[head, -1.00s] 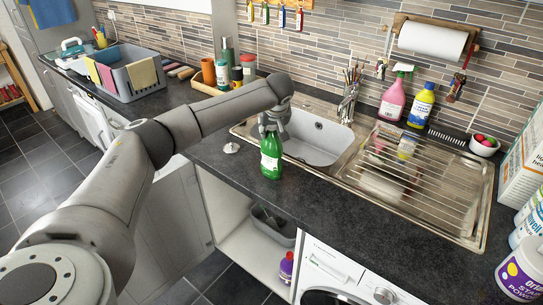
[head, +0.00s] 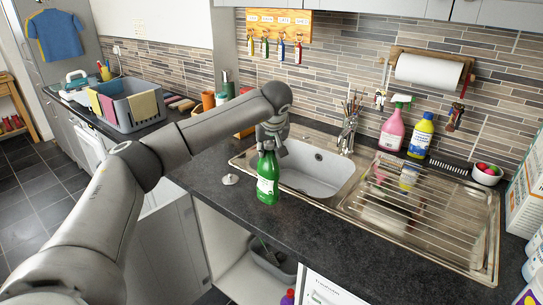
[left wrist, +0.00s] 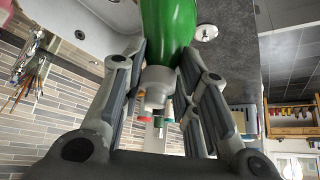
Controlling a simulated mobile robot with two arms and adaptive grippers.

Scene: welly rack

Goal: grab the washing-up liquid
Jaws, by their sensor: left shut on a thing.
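The washing-up liquid is a green bottle (head: 267,186) with a white label, at the near left corner of the sink in the head view. My left gripper (head: 271,146) is above it, shut on its top. In the left wrist view the green bottle (left wrist: 168,28) fills the upper middle, its pale cap between the fingers of my left gripper (left wrist: 164,75). The bottle is close to upright. I cannot tell whether its base touches the worktop. My right gripper is not in view.
The sink basin (head: 317,173) is just behind the bottle, with a wire drainer (head: 418,212) to the right. A white plug (head: 230,179) lies to the left. A pink spray bottle (head: 392,134) and a yellow bottle (head: 421,135) stand at the back. Dark worktop in front is clear.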

